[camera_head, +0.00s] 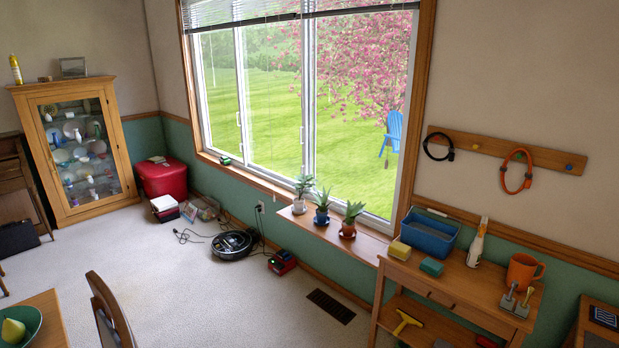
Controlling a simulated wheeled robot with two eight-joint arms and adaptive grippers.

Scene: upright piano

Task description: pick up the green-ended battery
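A small dark block with a green part (225,159) lies on the left end of the window sill, far from me; it looks like the green-ended battery, but it is too small to be sure. Neither of my grippers is in view.
A red and black device (281,262) sits on the carpet beside a round robot vacuum (232,244) with loose cords. Potted plants stand on a low shelf (370,247) below the window. A wooden side table (455,287) stands at right. A chair (110,312) is at front left. The middle carpet is clear.

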